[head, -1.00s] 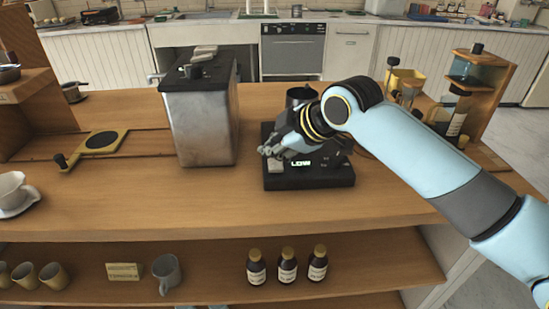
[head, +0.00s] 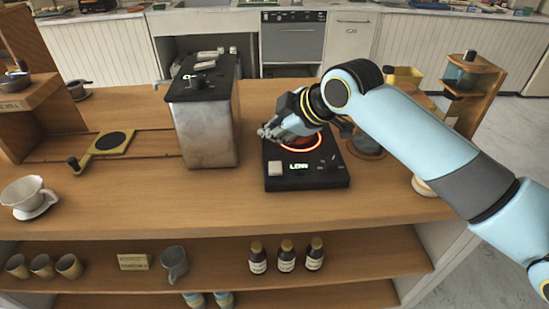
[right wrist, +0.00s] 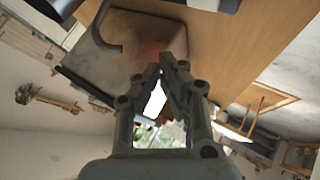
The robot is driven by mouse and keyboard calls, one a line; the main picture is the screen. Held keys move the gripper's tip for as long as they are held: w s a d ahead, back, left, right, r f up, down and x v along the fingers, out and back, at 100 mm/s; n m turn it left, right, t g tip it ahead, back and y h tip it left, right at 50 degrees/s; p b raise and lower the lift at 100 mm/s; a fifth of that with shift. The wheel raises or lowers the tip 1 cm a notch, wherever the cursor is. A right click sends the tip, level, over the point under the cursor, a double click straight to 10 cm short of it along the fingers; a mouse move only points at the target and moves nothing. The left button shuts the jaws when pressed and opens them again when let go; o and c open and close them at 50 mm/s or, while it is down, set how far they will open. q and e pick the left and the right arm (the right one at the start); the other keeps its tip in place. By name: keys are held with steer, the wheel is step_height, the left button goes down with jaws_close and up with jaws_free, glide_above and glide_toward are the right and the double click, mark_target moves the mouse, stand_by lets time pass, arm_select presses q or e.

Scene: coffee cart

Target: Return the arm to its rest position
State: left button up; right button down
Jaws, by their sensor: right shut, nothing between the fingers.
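My right arm (head: 410,125) comes in from the right and reaches over the counter. My right gripper (head: 264,134) is shut and empty. It is above the back left part of a black hot plate (head: 306,180), beside the metal canister. The hot plate has a glowing orange ring (head: 318,142), a lit display that seems to read LOW, and a pale square button (head: 275,168). The ring is partly hidden by the gripper. In the right wrist view my fingers (right wrist: 166,62) meet at the tips with nothing between them. My left gripper is not in view.
A tall metal canister (head: 205,125) stands close left of my right gripper. A wooden stand (head: 478,90) and a jar (head: 368,146) are near my right arm. A white dripper (head: 24,192) is far left. Three bottles (head: 286,256) stand on the shelf below. The counter's front is mostly clear.

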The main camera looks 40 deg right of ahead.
steer(key=shift+s+f, duration=0.1)
steer(key=shift+f, duration=0.05)
steer(key=s+a+m+g+h, duration=0.1)
steer(key=s+m+g, duration=0.3)
steer(key=s, duration=0.9)
steer(key=s+a+m+g+h, duration=0.15)
steer(key=s+m, duration=0.45)
steer(key=s, duration=0.6)
steer(key=s+d+f+g+b, duration=0.15)
steer(key=f+b, duration=0.35)
steer(key=f, duration=1.5)
steer(key=s+d+f+b, duration=0.1)
steer(key=s+f+b, duration=0.3)
steer(key=f, duration=1.6)
steer(key=s+d+f+g+b, duration=0.1)
steer(key=s+f+b, duration=0.5)
steer(key=s+f, duration=1)
step_height(320, 180, down, 2)
steer(key=shift+f+m, duration=0.25)
steer(key=shift+m, duration=0.05)
